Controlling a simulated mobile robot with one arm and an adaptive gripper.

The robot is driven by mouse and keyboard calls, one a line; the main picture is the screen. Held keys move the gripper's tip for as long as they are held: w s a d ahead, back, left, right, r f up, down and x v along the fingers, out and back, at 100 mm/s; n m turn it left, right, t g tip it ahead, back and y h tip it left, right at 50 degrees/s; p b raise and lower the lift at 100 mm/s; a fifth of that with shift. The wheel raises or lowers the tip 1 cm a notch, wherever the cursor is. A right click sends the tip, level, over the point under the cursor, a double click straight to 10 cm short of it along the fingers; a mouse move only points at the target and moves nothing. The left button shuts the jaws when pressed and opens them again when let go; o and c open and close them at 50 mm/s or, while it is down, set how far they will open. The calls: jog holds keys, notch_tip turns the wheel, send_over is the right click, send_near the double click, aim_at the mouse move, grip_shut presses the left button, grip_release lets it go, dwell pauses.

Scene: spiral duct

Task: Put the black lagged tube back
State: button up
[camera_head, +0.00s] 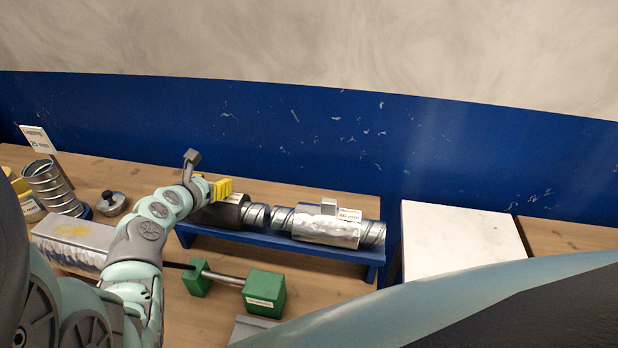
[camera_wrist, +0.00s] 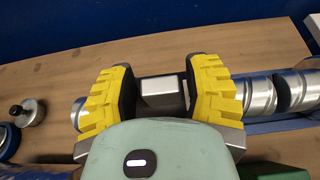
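The black lagged tube (camera_head: 230,214) lies on the left part of a low blue rack (camera_head: 300,248). Its left end is hidden behind my arm. A bare spiral metal end shows on its right. My gripper (camera_head: 221,188), with yellow fingers, is right over the tube, at its top. In the wrist view my gripper (camera_wrist: 161,90) has its fingers spread apart on either side of a light grey block (camera_wrist: 162,88) with black around it. Whether the fingers press on the block cannot be made out. The tube's underside and its contact with the rack are hidden.
A silver-wrapped spiral tube (camera_head: 328,230) lies on the rack's right part, in line with the black one. A green dumbbell-shaped piece (camera_head: 264,291) stands in front. A white panel (camera_head: 460,242) is at right. A spiral duct (camera_head: 48,186) and a metal pot (camera_head: 111,203) stand at left.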

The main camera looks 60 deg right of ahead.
jog(key=shift+o, duration=0.7)
jog(key=shift+s, duration=0.1)
jog(key=shift+r, duration=0.25)
jog(key=shift+a+r, duration=0.15)
jog(key=shift+a, duration=0.35)
jog(key=b+v, duration=0.1)
jog(key=v, duration=1)
jog(key=shift+b, duration=0.3)
jog(key=shift+s+d, duration=0.1)
jog(key=shift+s, duration=0.05)
